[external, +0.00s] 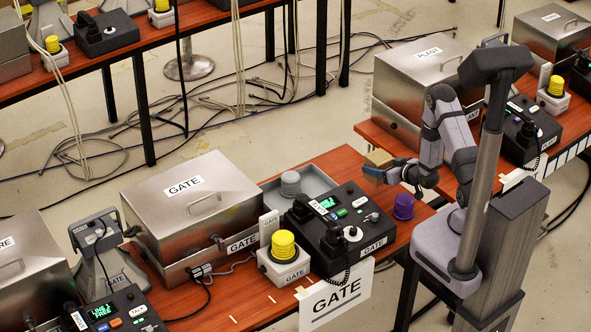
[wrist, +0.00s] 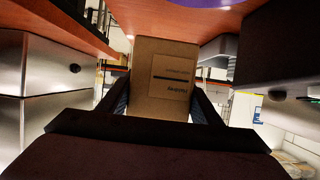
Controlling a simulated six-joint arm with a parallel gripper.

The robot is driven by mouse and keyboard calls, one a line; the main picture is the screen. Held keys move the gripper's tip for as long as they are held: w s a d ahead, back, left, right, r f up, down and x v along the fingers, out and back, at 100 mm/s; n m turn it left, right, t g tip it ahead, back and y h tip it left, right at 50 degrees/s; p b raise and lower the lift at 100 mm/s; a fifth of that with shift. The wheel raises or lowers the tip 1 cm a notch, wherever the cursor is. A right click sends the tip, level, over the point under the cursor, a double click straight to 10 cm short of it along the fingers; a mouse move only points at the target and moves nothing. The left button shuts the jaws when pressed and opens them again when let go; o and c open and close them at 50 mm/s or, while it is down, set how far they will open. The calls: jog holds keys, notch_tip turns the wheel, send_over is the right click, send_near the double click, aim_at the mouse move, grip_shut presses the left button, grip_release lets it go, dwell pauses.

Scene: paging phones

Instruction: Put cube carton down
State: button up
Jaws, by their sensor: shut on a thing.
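The cube carton (external: 378,159) is a small tan box in the external view, held at the end of my arm above the wooden bench, near its right end. In the wrist view the carton (wrist: 163,80) fills the middle, with a label with dark print on its face. My gripper (external: 386,171) is shut on it; the dark fingers (wrist: 160,103) press its two sides. The carton is clear of the bench in the external view. Its underside is hidden.
Below the carton are a black GATE phone console (external: 345,225), a purple cylinder (external: 403,206) and a grey tray (external: 318,180) holding a grey cylinder. A yellow-topped unit (external: 284,246) and a steel GATE case (external: 190,205) stand to the left. A PLANT bench (external: 375,134) lies behind.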

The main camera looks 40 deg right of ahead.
jog(key=shift+f, duration=3)
jog(key=shift+f, duration=0.2)
jog(key=o, duration=1.3)
jog(key=shift+o, duration=0.2)
jog(key=shift+s+r, duration=0.1)
jog(key=shift+r, duration=0.15)
jog(key=v, duration=1.1)
jog(key=shift+s+r+b, duration=0.2)
jog(key=shift+s+b, duration=0.15)
jog(key=shift+b, duration=0.05)
